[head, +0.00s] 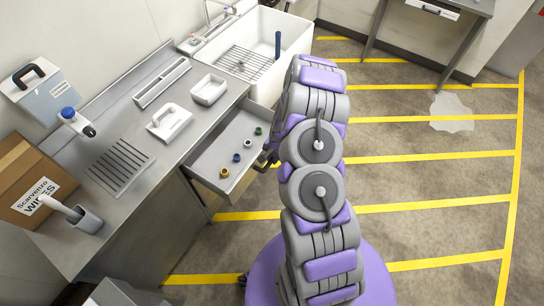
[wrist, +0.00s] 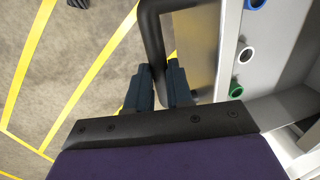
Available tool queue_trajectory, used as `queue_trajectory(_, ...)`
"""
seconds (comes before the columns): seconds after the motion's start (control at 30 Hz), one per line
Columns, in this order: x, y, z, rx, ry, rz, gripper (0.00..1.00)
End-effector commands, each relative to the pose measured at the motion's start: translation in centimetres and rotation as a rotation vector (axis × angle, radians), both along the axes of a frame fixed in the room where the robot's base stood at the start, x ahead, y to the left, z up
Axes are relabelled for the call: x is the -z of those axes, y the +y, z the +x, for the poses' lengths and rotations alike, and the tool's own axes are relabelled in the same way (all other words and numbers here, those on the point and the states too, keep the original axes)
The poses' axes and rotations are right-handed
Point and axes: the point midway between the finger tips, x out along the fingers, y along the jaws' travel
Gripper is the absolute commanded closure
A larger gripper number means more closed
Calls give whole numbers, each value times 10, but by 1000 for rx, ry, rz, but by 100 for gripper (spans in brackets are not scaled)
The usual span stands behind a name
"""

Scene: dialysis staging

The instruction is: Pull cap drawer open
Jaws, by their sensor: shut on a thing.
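The cap drawer (head: 205,160) stands pulled out from the steel counter in the head view, with its inside showing. Several small ring-shaped caps lie in it, among them a yellow one (head: 224,173), a blue one (head: 236,157) and a green one (head: 258,131). In the wrist view the dark bar handle (wrist: 152,35) runs between the fingers of my gripper (wrist: 159,82), which is shut on it. The drawer's front panel (wrist: 203,45) and caps show to the right of the handle. In the head view my arm hides most of the gripper and handle.
On the counter (head: 190,130) stand a white tray (head: 208,90), a white handled block (head: 169,122), a wipes carton (head: 30,180) and a cup with a brush (head: 85,220). A white sink (head: 265,50) is beyond. The yellow-striped floor at right is clear, with a pale patch (head: 451,112).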

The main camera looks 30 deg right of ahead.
Motion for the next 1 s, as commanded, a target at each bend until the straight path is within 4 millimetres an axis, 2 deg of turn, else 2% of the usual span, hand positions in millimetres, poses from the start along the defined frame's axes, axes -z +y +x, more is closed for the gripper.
queue_trajectory(0.03,0,0,1,0,-1,0,100)
queue_trajectory(0.07,0,0,1,0,-1,0,77)
queue_trajectory(0.3,0,0,1,0,0,-1,54)
queue_trajectory(0.53,0,0,0,0,0,0,54)
queue_trajectory(0.67,-7,-1,0,-1,-1,-1,54)
queue_trajectory(0.87,-36,-5,-4,0,-3,-2,54)
queue_trajectory(1.0,-63,-7,-9,1,-3,-2,54)
